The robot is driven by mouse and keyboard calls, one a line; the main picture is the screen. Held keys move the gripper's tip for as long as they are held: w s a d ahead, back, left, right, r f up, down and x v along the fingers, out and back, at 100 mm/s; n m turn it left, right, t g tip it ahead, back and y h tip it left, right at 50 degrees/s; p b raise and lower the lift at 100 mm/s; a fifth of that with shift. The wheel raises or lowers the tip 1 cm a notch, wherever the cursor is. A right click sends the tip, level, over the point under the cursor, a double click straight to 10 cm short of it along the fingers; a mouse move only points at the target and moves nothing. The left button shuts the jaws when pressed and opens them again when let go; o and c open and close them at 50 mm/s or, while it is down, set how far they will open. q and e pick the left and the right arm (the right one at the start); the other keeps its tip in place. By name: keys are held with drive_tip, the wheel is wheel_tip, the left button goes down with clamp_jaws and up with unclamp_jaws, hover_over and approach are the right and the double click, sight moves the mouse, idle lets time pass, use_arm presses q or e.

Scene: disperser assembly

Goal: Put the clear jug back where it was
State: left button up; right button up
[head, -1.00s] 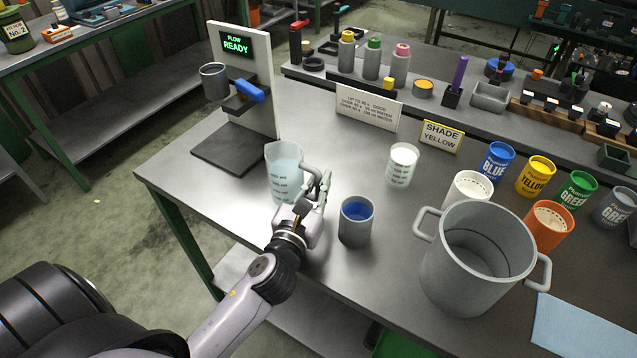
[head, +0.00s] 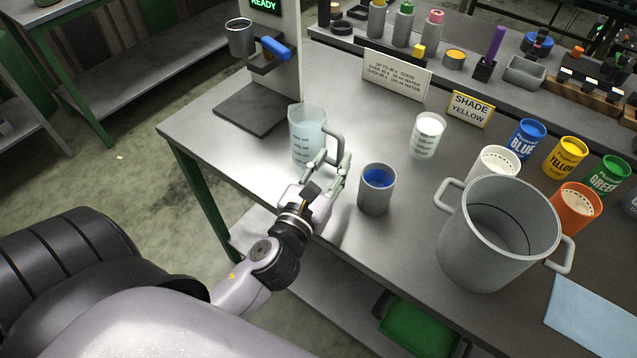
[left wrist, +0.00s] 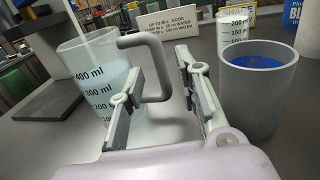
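The clear jug (head: 309,139) stands upright on the metal table, in front of the dark base of the dispenser stand. It has volume marks and its handle faces my left gripper. My left gripper (head: 328,170) is beside the handle. In the left wrist view the gripper (left wrist: 162,95) is open. The jug's handle (left wrist: 156,65) shows between and beyond the two fingers, with gaps on both sides. The jug body (left wrist: 92,85) is just left of the left finger. My right gripper is not in view.
A grey cup with blue contents (head: 377,190) stands close right of my left gripper. A smaller clear beaker (head: 428,136) holds white contents. A large grey pot (head: 500,235) stands at right. The dispenser base (head: 258,108) is behind the jug. The table's left edge is near.

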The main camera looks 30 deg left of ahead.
use_arm(q)
drive_tip(key=s, duration=0.2)
drive_tip(key=s+b, duration=0.1)
drive_tip(key=s, duration=0.3)
drive_tip(key=shift+d+f+b, duration=0.15)
drive_tip(key=shift+d+b, duration=0.2)
drive_tip(key=shift+s+r, duration=0.2)
drive_tip(key=shift+s, duration=0.35)
drive_tip(key=shift+s+f, duration=0.1)
